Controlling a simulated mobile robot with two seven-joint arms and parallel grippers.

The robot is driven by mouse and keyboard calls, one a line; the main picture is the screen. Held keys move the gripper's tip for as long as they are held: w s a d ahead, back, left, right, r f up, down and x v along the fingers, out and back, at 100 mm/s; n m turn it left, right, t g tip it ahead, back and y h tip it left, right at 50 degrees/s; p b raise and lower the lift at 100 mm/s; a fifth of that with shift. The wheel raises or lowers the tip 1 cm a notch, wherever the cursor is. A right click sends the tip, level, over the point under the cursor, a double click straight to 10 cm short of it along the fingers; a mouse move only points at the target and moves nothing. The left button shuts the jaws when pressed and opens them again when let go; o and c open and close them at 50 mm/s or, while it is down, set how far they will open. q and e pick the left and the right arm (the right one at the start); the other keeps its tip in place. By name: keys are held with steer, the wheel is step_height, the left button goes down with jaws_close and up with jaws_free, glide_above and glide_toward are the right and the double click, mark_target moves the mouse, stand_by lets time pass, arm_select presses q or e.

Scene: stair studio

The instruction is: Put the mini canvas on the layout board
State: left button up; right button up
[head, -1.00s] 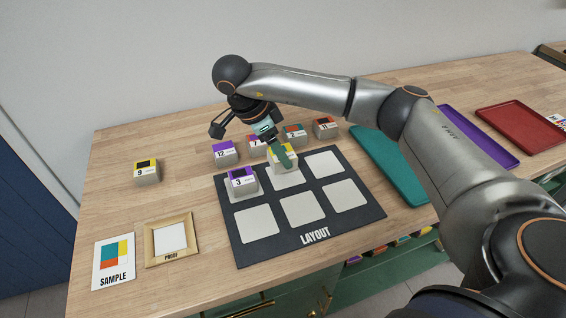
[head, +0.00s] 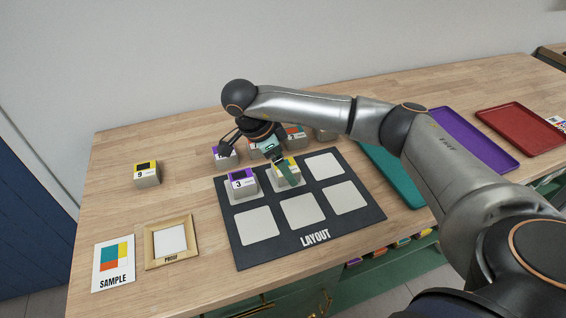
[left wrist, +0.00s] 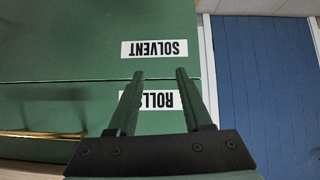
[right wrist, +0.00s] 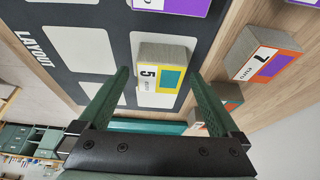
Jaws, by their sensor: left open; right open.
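A mini canvas block marked 5 (right wrist: 160,78), with a yellow and teal face, sits on the top middle pad of the dark layout board (head: 225,215). The block also shows in the head view (head: 279,163), partly hidden by my right gripper (head: 288,175). In the right wrist view my right gripper (right wrist: 160,72) is open, its fingers on either side of block 5 with gaps. A purple block marked 3 (head: 243,182) sits on the top left pad. My left gripper (left wrist: 160,72) is open and empty in front of green drawers.
Block 9 (head: 147,174) stands alone at the left. Several more blocks, including block 12 (head: 224,158), stand behind the board. A sample card (head: 113,263) and proof frame (head: 170,240) lie front left. Teal, purple (head: 470,140) and red (head: 513,130) trays lie right.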

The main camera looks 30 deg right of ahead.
steer(key=shift+w+a+r, duration=0.1)
steer(key=shift+a+r, duration=0.05)
steer(key=shift+r, duration=0.25)
arm_select(q)
steer(key=shift+s+a+r+p, duration=0.3)
steer(key=shift+a+r+p, duration=0.2)
steer(key=shift+p, duration=0.4)
arm_select(e)
steer(key=s+v, duration=0.1)
steer(key=v, duration=1)
steer(key=shift+w, duration=0.5)
